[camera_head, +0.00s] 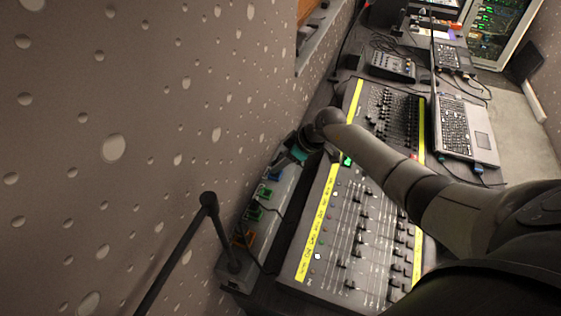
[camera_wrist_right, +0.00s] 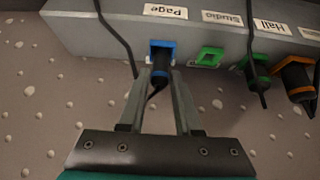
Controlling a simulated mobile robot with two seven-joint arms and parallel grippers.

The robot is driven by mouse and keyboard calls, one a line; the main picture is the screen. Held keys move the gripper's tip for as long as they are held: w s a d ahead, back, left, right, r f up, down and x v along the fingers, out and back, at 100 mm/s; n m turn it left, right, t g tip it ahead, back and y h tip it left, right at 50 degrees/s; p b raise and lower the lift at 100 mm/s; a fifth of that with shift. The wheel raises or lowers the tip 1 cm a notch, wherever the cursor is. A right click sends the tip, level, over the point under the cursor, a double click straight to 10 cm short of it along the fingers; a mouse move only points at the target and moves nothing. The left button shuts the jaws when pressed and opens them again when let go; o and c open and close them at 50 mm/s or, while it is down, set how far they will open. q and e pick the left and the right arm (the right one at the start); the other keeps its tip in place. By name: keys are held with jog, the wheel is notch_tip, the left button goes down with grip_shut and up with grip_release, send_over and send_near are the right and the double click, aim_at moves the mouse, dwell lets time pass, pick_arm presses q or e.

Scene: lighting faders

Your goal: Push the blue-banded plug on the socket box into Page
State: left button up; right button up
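The grey socket box (camera_wrist_right: 110,28) runs across the top of the right wrist view, with a white Page label (camera_wrist_right: 166,11). Below that label is a blue-rimmed opening. The dark blue-banded plug (camera_wrist_right: 162,66) stands at this opening, its cable trailing down; how deep it sits I cannot tell. My right gripper (camera_wrist_right: 162,76) has its two fingers closed on either side of the plug body. In the head view my right gripper (camera_head: 299,152) is at the far end of the socket box (camera_head: 283,192), its fingers mostly hidden. My left gripper is not in view.
A Studio socket (camera_wrist_right: 211,57) looks empty. A green plug (camera_wrist_right: 257,72) under Hall and an orange plug (camera_wrist_right: 296,78) stand to its right, with loose cables. The mixing desk (camera_head: 320,215) lies beside the box. A dark jointed stand (camera_head: 208,199) rises at the near end; the speckled wall is close.

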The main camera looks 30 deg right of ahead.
jog(key=o, duration=0.3)
jog(key=shift+f, duration=0.3)
jog(key=shift+o, duration=1.2)
jog(key=shift+r, duration=0.15)
jog(key=p+v, duration=0.3)
jog(key=v, duration=1.2)
jog(key=shift+r, duration=0.15)
